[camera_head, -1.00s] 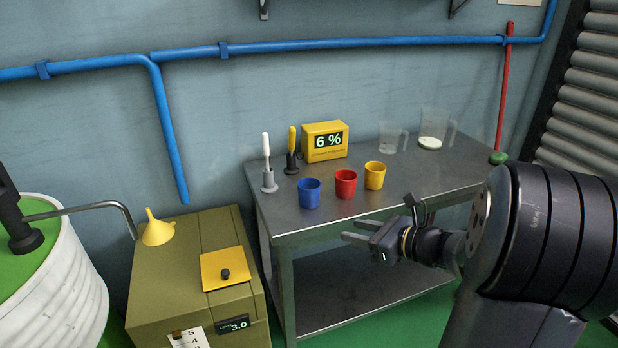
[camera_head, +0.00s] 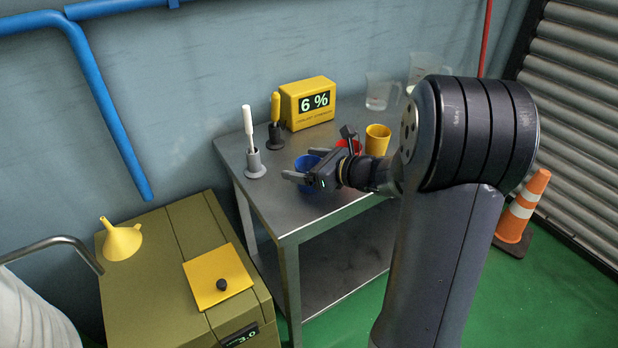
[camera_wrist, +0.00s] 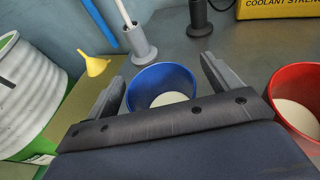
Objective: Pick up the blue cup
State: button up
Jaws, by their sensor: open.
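The blue cup (camera_head: 306,164) stands upright on the grey metal cart, partly hidden behind my gripper (camera_head: 298,175) in the head view. In the wrist view the blue cup (camera_wrist: 160,84) sits between my two open fingers, with a pale bottom visible inside it. My gripper (camera_wrist: 166,76) has one finger to the left of the cup and one to the right. I cannot tell whether either finger touches it. The near part of the cup is hidden by the gripper body.
A red cup (camera_wrist: 298,100) stands close on the right, with a yellow cup (camera_head: 377,140) beyond it. Behind are a white-handled tool in a grey holder (camera_head: 255,166), a yellow-handled one (camera_head: 276,120) and a yellow display box (camera_head: 308,104). The cart's front-left top (camera_head: 285,222) is clear.

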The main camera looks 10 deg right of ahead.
jog(key=shift+w+a+f, duration=0.15)
jog(key=shift+w+a, duration=0.15)
jog(key=shift+w, duration=0.05)
jog(key=shift+c, duration=0.2)
jog(key=c, duration=1)
